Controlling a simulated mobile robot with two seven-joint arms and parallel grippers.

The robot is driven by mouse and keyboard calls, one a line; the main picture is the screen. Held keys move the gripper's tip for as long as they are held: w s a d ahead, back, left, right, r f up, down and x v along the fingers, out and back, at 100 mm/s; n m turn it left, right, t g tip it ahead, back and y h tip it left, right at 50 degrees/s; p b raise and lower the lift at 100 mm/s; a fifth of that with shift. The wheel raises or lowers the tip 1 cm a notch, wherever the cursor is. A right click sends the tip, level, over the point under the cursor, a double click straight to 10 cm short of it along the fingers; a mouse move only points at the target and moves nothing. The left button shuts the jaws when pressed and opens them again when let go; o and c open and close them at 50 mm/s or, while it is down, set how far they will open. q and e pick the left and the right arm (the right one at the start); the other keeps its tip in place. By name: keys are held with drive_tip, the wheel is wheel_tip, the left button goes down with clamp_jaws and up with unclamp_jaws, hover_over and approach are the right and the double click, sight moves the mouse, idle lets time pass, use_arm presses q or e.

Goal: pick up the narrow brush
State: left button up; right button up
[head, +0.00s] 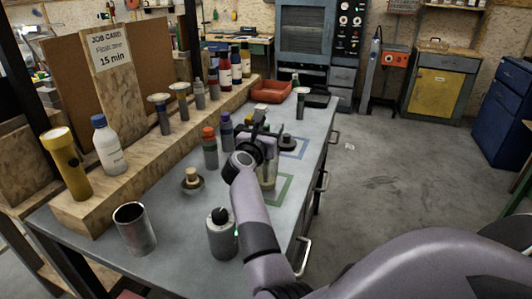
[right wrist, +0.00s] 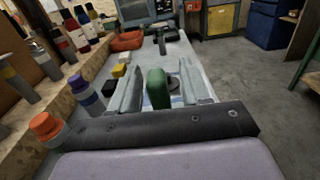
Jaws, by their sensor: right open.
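My right gripper (head: 258,128) is over the grey bench in the head view. In the right wrist view its two fingers (right wrist: 160,76) are spread, with an upright green rounded thing (right wrist: 157,92) between them. I cannot tell whether this is the narrow brush's handle, and no brush bristles show. A gap shows between the fingers and the green thing. In the head view a pale clear container (head: 268,179) stands just beyond my wrist, partly hidden by it. My left gripper is not in view.
A dark-capped grey bottle (head: 221,240) and an open metal cup (head: 135,230) stand near the front of the bench. An orange-capped bottle (head: 210,150) stands left of my gripper. A red tray (head: 272,92) lies at the far end. Bottles line the wooden ledge.

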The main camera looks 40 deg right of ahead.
clamp_jaws()
drive_tip(key=shift+r, duration=0.1)
